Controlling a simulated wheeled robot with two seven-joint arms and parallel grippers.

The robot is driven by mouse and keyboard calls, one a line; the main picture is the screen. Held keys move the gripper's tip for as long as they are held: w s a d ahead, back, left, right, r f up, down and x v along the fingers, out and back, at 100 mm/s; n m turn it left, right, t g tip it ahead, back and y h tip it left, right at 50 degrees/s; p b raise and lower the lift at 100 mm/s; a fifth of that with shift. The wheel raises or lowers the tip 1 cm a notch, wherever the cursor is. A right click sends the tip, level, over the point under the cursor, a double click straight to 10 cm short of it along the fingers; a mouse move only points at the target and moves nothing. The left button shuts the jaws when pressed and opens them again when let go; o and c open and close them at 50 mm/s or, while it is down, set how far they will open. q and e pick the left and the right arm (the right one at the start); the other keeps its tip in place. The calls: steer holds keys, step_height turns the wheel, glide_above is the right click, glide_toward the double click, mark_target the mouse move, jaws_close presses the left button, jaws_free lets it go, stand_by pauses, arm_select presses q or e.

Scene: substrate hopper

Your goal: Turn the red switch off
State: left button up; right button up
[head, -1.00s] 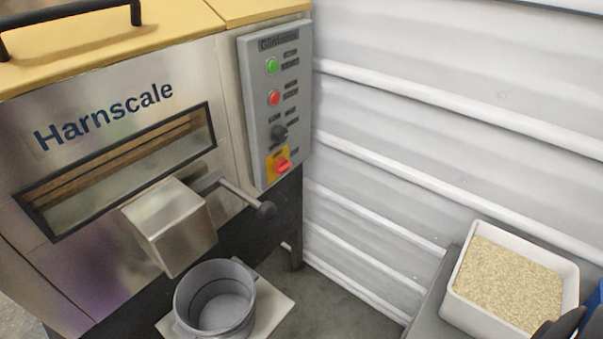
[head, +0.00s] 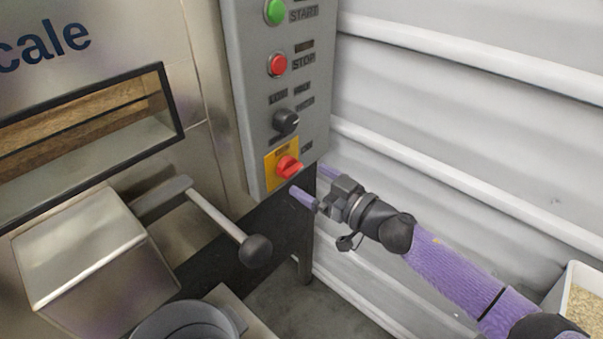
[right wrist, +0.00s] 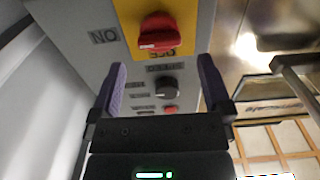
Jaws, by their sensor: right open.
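The red switch (head: 289,167) is a rotary knob on a yellow plate at the bottom of the grey control panel (head: 252,100). In the right wrist view the red switch (right wrist: 158,33) shows large at the top, beyond and between the fingers. Lettering that looks like "ON" and "OFF" is beside and below it, seen upside down. My right gripper (head: 316,184) is open and empty, just below and to the right of the switch, and appears apart from it. In the right wrist view its purple fingers (right wrist: 160,80) are spread. My left gripper is not in view.
Above the switch are a black knob (head: 286,121), a red stop button (head: 277,65) and a green start button (head: 275,11). A lever with a black ball (head: 256,251) juts out at left. A bucket (head: 187,322) stands below. A white corrugated wall (head: 460,130) is close at right.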

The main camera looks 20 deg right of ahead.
mark_target(296, 172)
steer(key=b+x, duration=0.1)
steer(key=x, duration=0.3)
steer(key=shift+w+a, duration=0.2)
steer(key=shift+w, duration=0.15)
steer(key=c, duration=1.2)
